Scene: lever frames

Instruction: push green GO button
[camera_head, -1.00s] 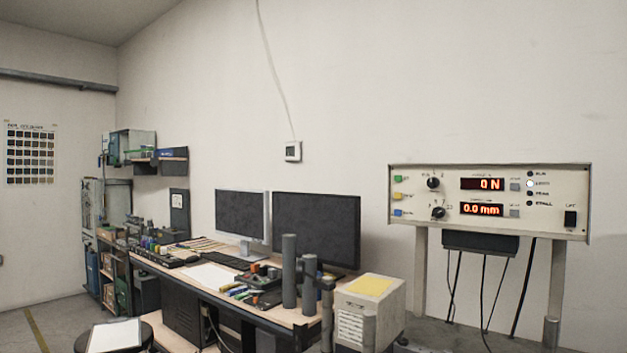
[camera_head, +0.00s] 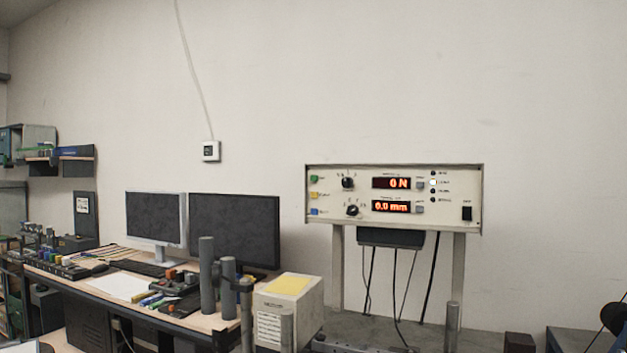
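A small green button (camera_head: 314,179) is at the upper left corner of a cream control panel (camera_head: 460,178) on posts near the wall. Its label is too small to read. Below it are a yellow button (camera_head: 314,195) and a blue button (camera_head: 314,211). The panel's red displays read 0 N (camera_head: 391,183) and about 0.0 mm (camera_head: 391,206). Two black knobs sit right of the buttons. Neither of my grippers is in view.
A workbench (camera_head: 90,287) with two monitors (camera_head: 234,230), a keyboard and loose parts stands at the left. A box with a yellow top (camera_head: 289,285) stands below and left of the panel. Cables hang under the panel. A dark round object (camera_head: 614,318) shows at the lower right edge.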

